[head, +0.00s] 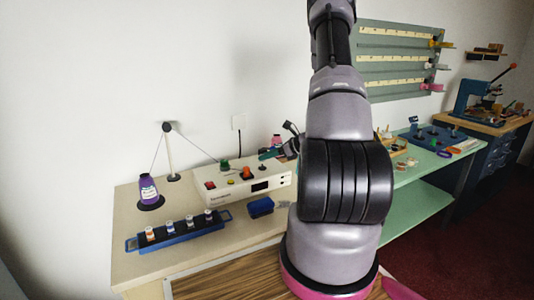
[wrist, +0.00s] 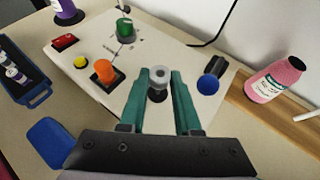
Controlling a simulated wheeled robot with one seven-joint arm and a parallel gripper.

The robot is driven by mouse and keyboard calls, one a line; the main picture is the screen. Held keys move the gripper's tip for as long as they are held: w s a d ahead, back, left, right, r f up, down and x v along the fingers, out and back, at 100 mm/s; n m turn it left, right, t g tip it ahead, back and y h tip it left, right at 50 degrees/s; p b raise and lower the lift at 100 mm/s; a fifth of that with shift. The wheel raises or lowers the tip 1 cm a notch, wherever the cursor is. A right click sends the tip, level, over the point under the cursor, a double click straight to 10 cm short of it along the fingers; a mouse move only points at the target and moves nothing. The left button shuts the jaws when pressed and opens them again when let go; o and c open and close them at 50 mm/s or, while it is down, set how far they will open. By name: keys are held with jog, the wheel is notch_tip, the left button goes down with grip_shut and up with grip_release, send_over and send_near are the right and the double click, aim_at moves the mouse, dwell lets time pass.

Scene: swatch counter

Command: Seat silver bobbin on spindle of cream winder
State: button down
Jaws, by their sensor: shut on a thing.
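The silver bobbin (wrist: 158,76) is a small grey, round piece between the tips of my gripper (wrist: 160,80) in the wrist view. The teal fingers are shut on it. A dark part shows just below it, and I cannot tell whether it is the spindle. The cream winder (wrist: 128,62) lies beneath; in the head view it is a cream box (head: 250,189) with coloured buttons. My gripper (head: 272,153) is small above its back right in the head view, partly behind my arm. The spindle is not clear in either view.
An orange knob (wrist: 104,70), a green spool (wrist: 124,27) and a blue knob (wrist: 208,84) stand near my fingers. A pink cone (wrist: 273,80) is at right. A blue rack with several bobbins (head: 180,238), a purple cone (head: 149,192) and a blue box (head: 261,207) share the counter.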

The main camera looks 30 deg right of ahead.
jog(key=shift+f, duration=1.4)
jog(key=c, duration=0.5)
grip_release()
jog(key=v, duration=1)
jog(key=shift+s+d, duration=0.2)
jog(key=shift+s, duration=0.15)
jog(key=shift+r, duration=0.1)
